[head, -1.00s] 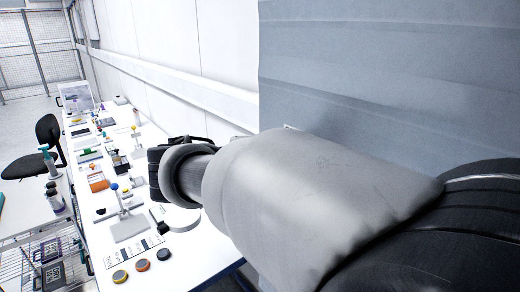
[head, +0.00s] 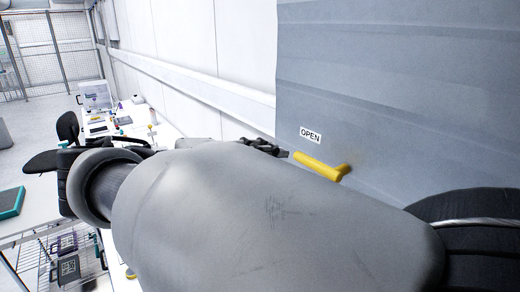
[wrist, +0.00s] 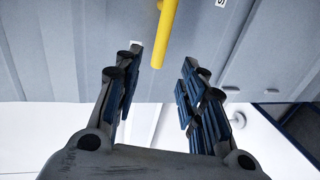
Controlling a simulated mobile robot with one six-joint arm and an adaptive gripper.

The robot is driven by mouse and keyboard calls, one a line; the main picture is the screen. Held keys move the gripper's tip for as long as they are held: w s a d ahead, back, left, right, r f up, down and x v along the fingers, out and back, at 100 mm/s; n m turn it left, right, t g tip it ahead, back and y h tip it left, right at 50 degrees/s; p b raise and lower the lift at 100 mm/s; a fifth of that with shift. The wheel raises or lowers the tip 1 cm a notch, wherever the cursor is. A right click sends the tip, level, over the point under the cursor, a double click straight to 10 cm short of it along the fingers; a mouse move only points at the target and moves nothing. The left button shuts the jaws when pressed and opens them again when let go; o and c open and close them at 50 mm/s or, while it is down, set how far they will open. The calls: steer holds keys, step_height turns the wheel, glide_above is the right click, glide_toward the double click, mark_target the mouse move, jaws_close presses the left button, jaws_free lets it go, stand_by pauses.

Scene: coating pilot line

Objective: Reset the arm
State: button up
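My gripper (head: 264,147) shows past my arm in the head view, close to the left end of a yellow handle (head: 322,167) on a grey panel (head: 385,110). In the wrist view my gripper (wrist: 161,60) has its dark blue-padded fingers spread apart with nothing held. The yellow handle (wrist: 166,35) reaches down from the top edge to between the fingertips in the picture; I cannot tell whether it lies between them or just beyond. My arm covers much of the head view.
An OPEN label (head: 310,135) sits on the panel above the handle. A white bench (head: 165,130) with small items runs along the wall. A dark chair (head: 68,128) and a wire rack (head: 65,245) stand at left. Open floor lies at far left.

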steer(key=s+d+f+m+g+y+b, duration=0.1)
steer(key=s+d+f+g+y+b, duration=0.15)
steer(key=s+d+f, duration=0.35)
steer(key=s+d+f+m+g+y+b, duration=0.1)
steer(key=s+d+f+g+y+b, duration=0.15)
steer(key=d+f, duration=0.65)
steer(key=s+a+f+m+t+y+b, duration=0.1)
steer(key=s+f+m+y, duration=0.4)
steer(key=s+f, duration=0.6)
steer(key=shift+a+f+y+b, duration=0.5)
steer(key=shift+f+y+b, duration=0.45)
steer(key=shift+y, duration=0.15)
